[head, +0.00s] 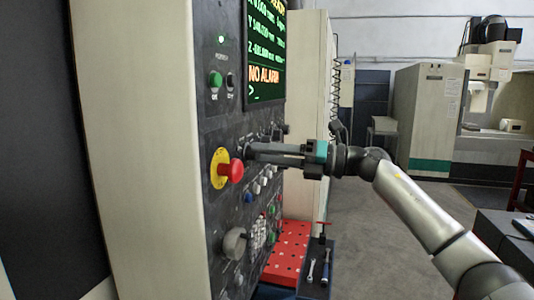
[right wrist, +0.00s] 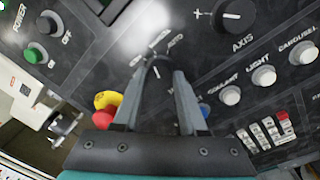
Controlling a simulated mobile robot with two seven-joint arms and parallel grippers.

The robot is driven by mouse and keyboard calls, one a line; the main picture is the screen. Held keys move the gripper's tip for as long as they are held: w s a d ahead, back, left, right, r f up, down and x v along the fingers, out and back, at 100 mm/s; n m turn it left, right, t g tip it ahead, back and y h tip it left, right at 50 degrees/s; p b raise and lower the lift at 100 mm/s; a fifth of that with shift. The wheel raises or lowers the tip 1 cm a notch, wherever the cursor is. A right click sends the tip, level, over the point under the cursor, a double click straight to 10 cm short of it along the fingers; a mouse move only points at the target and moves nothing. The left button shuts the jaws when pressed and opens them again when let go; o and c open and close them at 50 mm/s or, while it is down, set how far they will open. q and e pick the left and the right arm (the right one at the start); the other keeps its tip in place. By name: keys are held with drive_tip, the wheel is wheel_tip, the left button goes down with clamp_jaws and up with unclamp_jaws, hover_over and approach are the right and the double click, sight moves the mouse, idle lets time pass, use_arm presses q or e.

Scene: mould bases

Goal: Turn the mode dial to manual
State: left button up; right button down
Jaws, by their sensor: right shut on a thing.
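The mode dial (right wrist: 157,72) is a dark round knob on the black control panel, seen in the right wrist view with small white labels around its top, one reading AUTO. A light pointer line shows on its face, but I cannot tell for sure which label it points at. My right gripper (right wrist: 158,82) has one finger on each side of the dial and is shut on it. In the head view the right gripper (head: 252,151) reaches the panel from the right, and its fingers hide the dial. My left gripper is not in view.
A red emergency stop button (head: 236,171) on a yellow ring sits just below and left of the fingers. The axis knob (right wrist: 232,14) and several white buttons are to the right in the wrist view. A screen (head: 265,50) reads NO ALARM. A red perforated tray (head: 289,252) is below.

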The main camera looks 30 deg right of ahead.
drive_tip(key=shift+c, duration=2.3)
unclamp_jaws()
drive_tip(key=shift+s+d+f+b, duration=0.2)
drive_tip(key=shift+s+d+b, duration=0.15)
drive_tip(key=shift+d, duration=0.1)
drive_tip(key=b+v, duration=0.7)
drive_tip(key=v, duration=0.7)
